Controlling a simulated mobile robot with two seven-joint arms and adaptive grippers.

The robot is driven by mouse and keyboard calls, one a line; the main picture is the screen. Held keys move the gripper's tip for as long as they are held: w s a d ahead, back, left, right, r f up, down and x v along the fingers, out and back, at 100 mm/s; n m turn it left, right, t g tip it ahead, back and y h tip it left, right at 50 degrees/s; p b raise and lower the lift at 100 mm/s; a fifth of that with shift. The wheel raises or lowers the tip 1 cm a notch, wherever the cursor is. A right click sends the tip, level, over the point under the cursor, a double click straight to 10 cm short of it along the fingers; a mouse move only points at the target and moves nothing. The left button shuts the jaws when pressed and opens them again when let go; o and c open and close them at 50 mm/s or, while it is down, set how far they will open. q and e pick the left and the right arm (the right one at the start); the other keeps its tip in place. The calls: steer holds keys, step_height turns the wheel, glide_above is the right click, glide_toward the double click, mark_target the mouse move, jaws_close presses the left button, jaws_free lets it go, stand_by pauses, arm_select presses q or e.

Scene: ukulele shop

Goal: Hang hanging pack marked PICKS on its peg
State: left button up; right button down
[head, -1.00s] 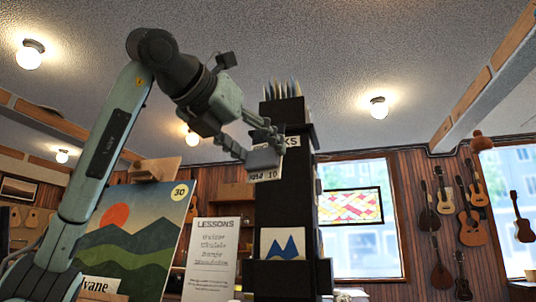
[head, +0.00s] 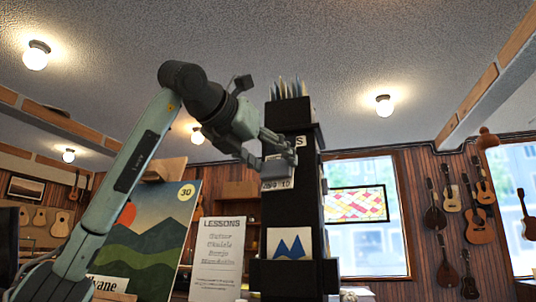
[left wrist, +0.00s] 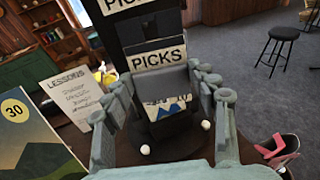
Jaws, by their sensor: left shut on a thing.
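My left gripper (head: 278,150) is shut on a grey pack (head: 277,168), held in front of the upper part of a tall black display stand (head: 290,212). A small white label with dark print (head: 276,185) shows at the pack's lower edge. In the left wrist view the grey pack (left wrist: 162,82) sits between the fingers, and a white card marked PICKS (left wrist: 158,58) shows just above it. A PICKS sign (left wrist: 122,6) on the stand is partly cut off above. The peg is hidden, and I cannot tell whether the pack touches the stand. My right gripper is not in view.
A landscape poster marked 30 (head: 150,235) and a LESSONS sign (head: 216,255) stand left of the display. A white card with blue peaks (head: 289,243) is lower on the stand. A black stool (left wrist: 278,45) stands on open floor to the right.

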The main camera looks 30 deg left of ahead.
arm_select(q)
steer(key=shift+w+a, duration=0.15)
steer(key=shift+w, duration=0.6)
steer(key=shift+w+a+f+p, duration=0.1)
steer(key=shift+w+a+p, duration=0.1)
steer(key=shift+w, duration=0.3)
steer(key=shift+w+a+p, duration=0.15)
steer(key=shift+w+p, duration=0.05)
steer(key=shift+w, duration=0.3)
steer(key=shift+w+f, duration=0.25)
steer(key=shift+w, duration=0.1)
steer(key=shift+w+a+f, duration=0.1)
steer(key=shift+w+f, duration=0.1)
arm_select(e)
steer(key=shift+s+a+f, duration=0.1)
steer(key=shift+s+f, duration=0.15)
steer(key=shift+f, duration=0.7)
arm_select(q)
steer(key=o, duration=1.1)
steer(key=shift+c, duration=0.2)
